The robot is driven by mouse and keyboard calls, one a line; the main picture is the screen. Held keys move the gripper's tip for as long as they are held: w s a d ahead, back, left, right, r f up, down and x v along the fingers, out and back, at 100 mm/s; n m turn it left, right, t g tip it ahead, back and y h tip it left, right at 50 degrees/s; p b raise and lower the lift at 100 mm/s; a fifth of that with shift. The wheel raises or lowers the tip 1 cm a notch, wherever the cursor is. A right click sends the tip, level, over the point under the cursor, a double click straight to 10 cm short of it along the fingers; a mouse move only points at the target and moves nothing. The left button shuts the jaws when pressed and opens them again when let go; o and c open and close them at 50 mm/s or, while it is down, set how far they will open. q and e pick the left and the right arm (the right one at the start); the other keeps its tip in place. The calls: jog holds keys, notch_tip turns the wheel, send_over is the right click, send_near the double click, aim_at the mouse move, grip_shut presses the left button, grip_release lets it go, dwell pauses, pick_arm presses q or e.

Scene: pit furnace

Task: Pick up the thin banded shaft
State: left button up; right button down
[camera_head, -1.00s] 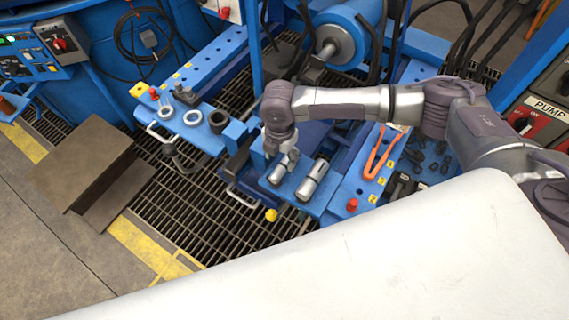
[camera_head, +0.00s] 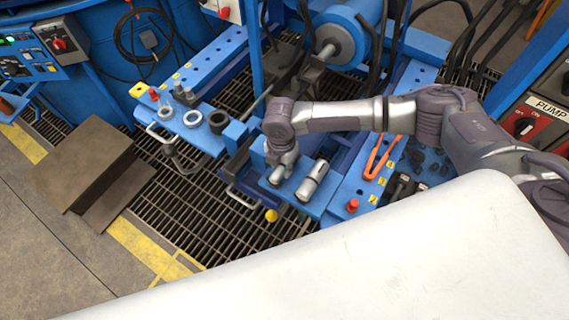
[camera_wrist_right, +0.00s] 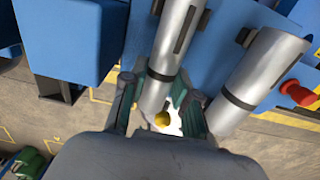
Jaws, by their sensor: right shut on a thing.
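The thin banded shaft (camera_wrist_right: 176,45) is a silvery cylinder with a dark band and a dark slot; it lies between the fingers of my right gripper (camera_wrist_right: 156,100) in the wrist view. The gripper is shut on it near the band. In the head view the shaft's near end (camera_head: 277,178) shows below my right gripper (camera_head: 284,164), which hides the rest. A second, thicker banded shaft (camera_wrist_right: 258,70) lies beside it to the right, just outside the right finger; it also shows in the head view (camera_head: 313,181). My left gripper is not in view.
Both shafts lie on a blue bench. A red knob (camera_head: 352,205) and orange-handled tool (camera_head: 379,158) are to the right. Several dark and steel rings, including one ring (camera_head: 218,121), stand on the left plate. A yellow knob (camera_head: 271,215) is in front, over floor grating (camera_head: 195,210).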

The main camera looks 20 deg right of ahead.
aim_at(281, 166)
dwell(0.4)
jog(key=shift+r, duration=0.8)
notch_tip(281, 166, up, 2)
jog(key=shift+r, duration=0.2)
jog(key=s+a+r+p, duration=0.1)
jog(key=s+a+r, duration=0.5)
jog(key=s, duration=0.3)
jog(key=shift+s+a+r, duration=0.25)
jog(key=shift+s+r, duration=0.1)
jog(key=shift+r, duration=0.2)
